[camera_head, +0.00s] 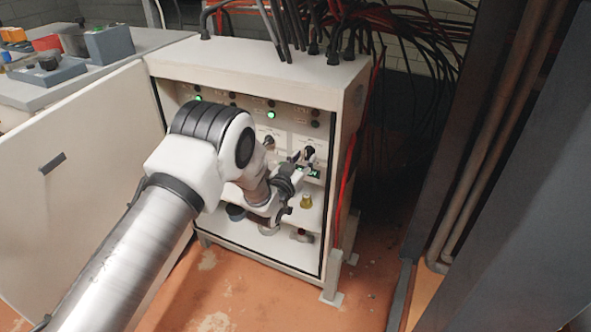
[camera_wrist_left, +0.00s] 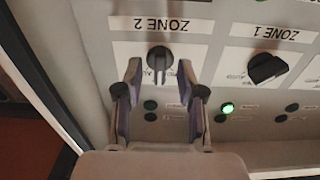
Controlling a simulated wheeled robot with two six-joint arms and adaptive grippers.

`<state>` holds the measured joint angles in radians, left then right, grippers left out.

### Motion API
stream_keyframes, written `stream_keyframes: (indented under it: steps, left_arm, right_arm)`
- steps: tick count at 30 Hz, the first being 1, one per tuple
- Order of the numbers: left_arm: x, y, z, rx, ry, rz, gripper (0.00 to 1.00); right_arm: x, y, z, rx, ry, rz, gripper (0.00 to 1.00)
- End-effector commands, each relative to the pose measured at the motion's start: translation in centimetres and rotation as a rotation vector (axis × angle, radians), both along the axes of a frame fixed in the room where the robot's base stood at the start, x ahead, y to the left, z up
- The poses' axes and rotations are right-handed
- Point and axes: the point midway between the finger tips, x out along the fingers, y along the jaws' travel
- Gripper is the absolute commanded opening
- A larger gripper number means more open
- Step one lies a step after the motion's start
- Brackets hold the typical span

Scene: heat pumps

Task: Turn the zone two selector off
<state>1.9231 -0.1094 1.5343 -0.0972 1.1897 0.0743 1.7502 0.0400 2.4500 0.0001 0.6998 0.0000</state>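The zone two selector (camera_wrist_left: 159,59) is a dark rotary knob on a white plate, under an upside-down "ZONE 2" label (camera_wrist_left: 161,24) in the left wrist view. Its handle stands roughly vertical there. My left gripper (camera_wrist_left: 160,72) is open, with one finger on each side of the knob and gaps between fingertips and knob. In the head view my left gripper (camera_head: 296,161) is at the panel, close to the dark selector (camera_head: 309,154). My right gripper is not in view.
The zone one selector (camera_wrist_left: 267,68) sits beside it, its handle tilted. A green lamp (camera_wrist_left: 227,108) is lit near zone one; the lamps by zone two are dark. The open cabinet door (camera_head: 75,170) stands left. A yellow item (camera_head: 306,201) is on the cabinet's lower shelf.

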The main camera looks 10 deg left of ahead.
Motion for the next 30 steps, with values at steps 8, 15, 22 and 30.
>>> stream_keyframes:
  steps: [8, 15, 22, 30]
  left_arm:
    - [-6.9, 1.4, 0.0, 0.001, 0.004, 0.001, 0.39]
    - [-10.0, 2.0, 0.0, 0.0, 0.0, 0.0, 0.39]
    - [-10.2, 2.0, 0.0, 0.0, 0.0, 0.0, 0.39]
    - [-10.1, 2.0, 0.0, 0.0, 0.0, 0.0, 0.39]
  right_arm:
    - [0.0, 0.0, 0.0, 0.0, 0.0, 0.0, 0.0]
    - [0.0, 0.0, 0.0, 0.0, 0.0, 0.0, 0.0]
    - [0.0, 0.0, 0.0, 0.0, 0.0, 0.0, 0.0]
    - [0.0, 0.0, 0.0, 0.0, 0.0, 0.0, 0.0]
